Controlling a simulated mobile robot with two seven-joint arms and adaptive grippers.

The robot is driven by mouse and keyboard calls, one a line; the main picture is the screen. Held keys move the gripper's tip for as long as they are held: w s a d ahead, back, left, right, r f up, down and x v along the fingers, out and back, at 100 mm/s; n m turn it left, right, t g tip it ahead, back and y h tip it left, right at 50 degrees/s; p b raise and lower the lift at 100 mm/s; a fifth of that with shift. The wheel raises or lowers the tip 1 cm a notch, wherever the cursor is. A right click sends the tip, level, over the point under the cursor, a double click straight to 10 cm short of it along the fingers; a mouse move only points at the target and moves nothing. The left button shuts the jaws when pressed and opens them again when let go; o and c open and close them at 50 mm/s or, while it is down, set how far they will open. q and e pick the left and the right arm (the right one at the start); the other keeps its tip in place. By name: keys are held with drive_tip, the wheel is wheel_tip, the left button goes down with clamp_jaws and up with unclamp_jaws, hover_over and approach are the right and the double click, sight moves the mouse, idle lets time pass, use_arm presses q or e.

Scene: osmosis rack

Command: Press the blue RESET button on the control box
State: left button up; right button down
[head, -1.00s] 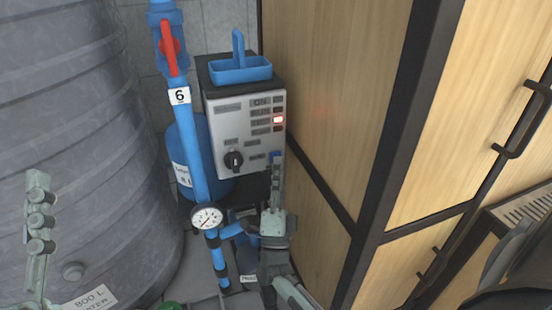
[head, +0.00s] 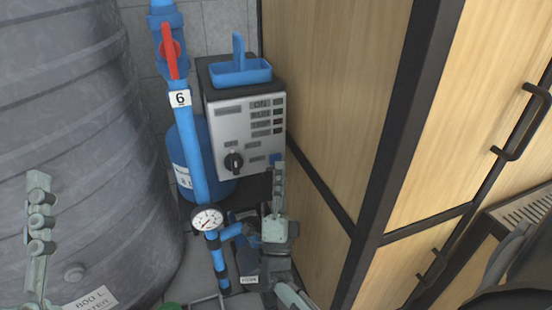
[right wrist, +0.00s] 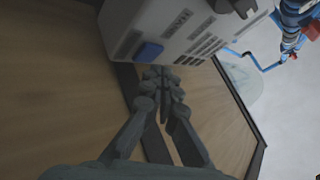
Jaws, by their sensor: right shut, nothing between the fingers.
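The control box (head: 232,130) is a light-grey panel on a dark housing, with a black rotary knob (head: 233,162) and rows of labels and small indicators. The blue RESET button (head: 276,158) sits at the panel's lower right corner; it also shows in the right wrist view (right wrist: 149,52). My right gripper (head: 279,168) is shut and empty, its fingertips right by the button. In the right wrist view the fingertips (right wrist: 160,74) lie just beside the button; I cannot tell whether they touch it.
A wooden cabinet (head: 330,100) stands close to the right of the box. A blue pipe with a red valve handle (head: 169,52) and a pressure gauge (head: 207,218) runs on the left, before a large grey tank (head: 70,120). A blue tray (head: 240,73) sits on top.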

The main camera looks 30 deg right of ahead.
drive_tip(key=s, duration=0.2)
drive_tip(key=s+a+p, duration=0.1)
drive_tip(key=s, duration=0.2)
drive_tip(key=shift+a+f, duration=0.1)
idle(0.4)
drive_tip(key=shift+f, duration=0.2)
idle(0.5)
